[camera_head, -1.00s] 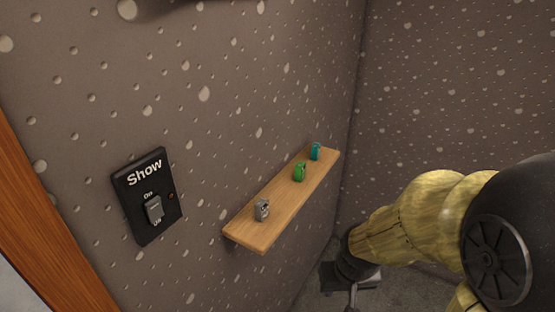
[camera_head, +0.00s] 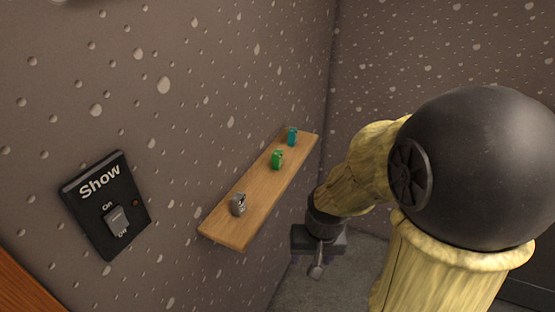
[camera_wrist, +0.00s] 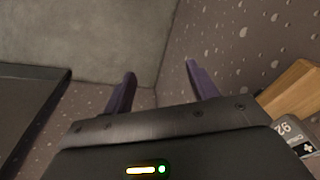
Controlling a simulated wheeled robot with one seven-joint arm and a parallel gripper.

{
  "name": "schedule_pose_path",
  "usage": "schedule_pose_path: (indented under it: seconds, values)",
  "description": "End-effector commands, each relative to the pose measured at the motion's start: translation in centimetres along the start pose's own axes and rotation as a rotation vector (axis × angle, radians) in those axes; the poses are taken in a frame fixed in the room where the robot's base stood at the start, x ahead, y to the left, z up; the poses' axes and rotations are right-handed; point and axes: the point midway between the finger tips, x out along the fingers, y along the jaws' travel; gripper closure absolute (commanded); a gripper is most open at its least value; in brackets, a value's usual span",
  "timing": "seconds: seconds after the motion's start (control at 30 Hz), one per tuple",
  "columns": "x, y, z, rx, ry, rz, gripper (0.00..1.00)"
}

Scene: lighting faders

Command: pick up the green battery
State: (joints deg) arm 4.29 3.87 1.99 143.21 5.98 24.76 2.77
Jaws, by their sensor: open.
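The green battery (camera_head: 277,160) stands on a narrow wooden shelf (camera_head: 226,224) on the left wall, between a grey battery (camera_head: 238,204) and a teal battery (camera_head: 292,137). My gripper (camera_head: 316,270) hangs to the right of the shelf and lower, apart from the batteries. In the wrist view its two purple fingers (camera_wrist: 159,82) are spread with nothing between them. The shelf's end (camera_wrist: 292,90) and a grey battery (camera_wrist: 295,132) show at that view's right edge. The green battery is not visible in the wrist view.
A black "Show" switch plate (camera_head: 88,212) is on the wall left of the shelf. A wooden edge (camera_head: 22,285) is at the lower left. Dimpled walls meet in a corner behind the shelf. Grey floor (camera_head: 350,262) lies below my gripper. A dark panel (camera_wrist: 28,100) is left in the wrist view.

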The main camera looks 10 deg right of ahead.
Motion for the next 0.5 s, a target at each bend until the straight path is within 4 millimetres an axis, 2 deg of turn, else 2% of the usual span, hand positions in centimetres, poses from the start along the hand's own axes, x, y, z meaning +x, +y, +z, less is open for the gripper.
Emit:
schedule_pose_path:
  seconds: [0.1,0.27,0.37,0.5]
  values:
    - [1.1,0.5,-1.3,0.267,-0.126,-0.061,0.42]
    - [2.3,0.1,-4.0,0.686,-0.334,-0.222,0.42]
    - [2.5,-0.1,-6.6,0.929,-0.467,-0.362,0.42]
    - [1.9,0.6,-11.4,1.237,-0.650,-0.610,0.42]
